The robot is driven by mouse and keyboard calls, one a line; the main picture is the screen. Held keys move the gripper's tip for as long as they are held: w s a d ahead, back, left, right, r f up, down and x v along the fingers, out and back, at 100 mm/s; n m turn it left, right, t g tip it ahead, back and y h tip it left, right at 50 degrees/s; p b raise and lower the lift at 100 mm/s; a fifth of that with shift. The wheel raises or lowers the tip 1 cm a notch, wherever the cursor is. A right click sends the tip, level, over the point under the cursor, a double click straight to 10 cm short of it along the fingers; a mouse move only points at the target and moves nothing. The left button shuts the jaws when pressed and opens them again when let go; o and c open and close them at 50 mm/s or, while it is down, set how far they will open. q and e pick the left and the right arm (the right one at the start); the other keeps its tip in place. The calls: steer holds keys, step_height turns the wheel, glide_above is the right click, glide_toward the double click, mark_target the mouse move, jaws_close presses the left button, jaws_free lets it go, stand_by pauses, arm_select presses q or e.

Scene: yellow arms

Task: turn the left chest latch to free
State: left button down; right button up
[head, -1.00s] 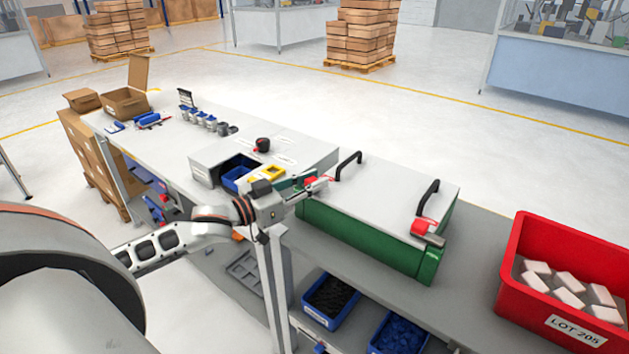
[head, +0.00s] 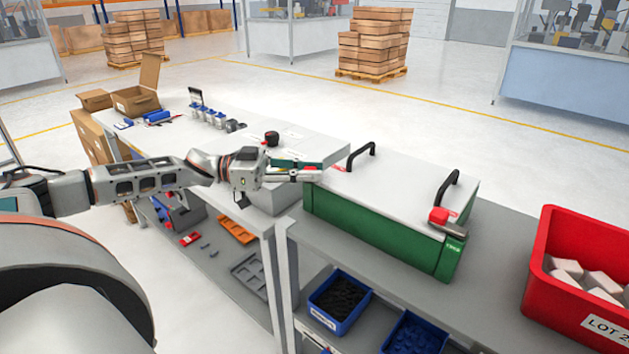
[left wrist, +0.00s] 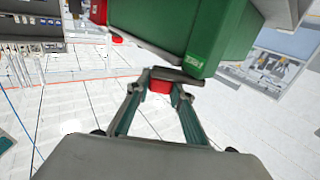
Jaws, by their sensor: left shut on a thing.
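The chest (head: 375,227) is green with a pale lid (head: 400,185) and two black handles, and stands on the grey bench. Its right latch (head: 447,221), with a red part and a grey lever, sits at the front right lid corner. My left gripper (head: 308,174) is at the front left lid corner and hides most of the left latch. In the left wrist view my left gripper (left wrist: 160,80) has its fingertips closed on the red part of the left latch (left wrist: 160,87), beside the green chest wall (left wrist: 208,40). The latch's exact angle is unclear. My right gripper is out of view.
A red crate (head: 540,291) of pale blocks stands right of the chest. A grey box and a black-and-red knob (head: 271,138) are behind my left gripper. Blue bins (head: 338,302) sit on the shelf below. The bench strip before the chest is clear.

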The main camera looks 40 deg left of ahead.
arm_select(q)
steer(key=m+g+b, duration=0.1)
steer(key=a+f+m+g+h+b, duration=0.1)
steer(key=g+b, duration=0.1)
steer(key=shift+h, duration=0.3)
steer(key=shift+m+g+b, duration=0.4)
steer(key=shift+g+b, duration=0.3)
steer(key=shift+b, duration=0.05)
steer(key=shift+s+a+m+g+h+b, duration=0.15)
steer(key=shift+m+g+h+b, duration=0.2)
steer(key=shift+b, duration=0.25)
steer(key=m+g+b, duration=0.1)
steer(key=g+b, duration=0.1)
steer(key=a+m+g+b, duration=0.1)
steer(key=b, duration=0.2)
steer(key=m+g+b, duration=0.1)
steer(key=g+b, duration=0.1)
steer(key=shift+s+a+r+m+g+h, duration=0.1)
steer(key=shift+a+r+m+g+h, duration=0.05)
steer(key=shift+r+m+g+h, duration=0.15)
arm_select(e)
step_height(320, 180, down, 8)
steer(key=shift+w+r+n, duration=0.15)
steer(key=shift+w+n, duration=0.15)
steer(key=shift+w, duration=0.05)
arm_select(q)
steer(key=shift+r+g+b, duration=0.25)
steer(key=shift+b, duration=0.1)
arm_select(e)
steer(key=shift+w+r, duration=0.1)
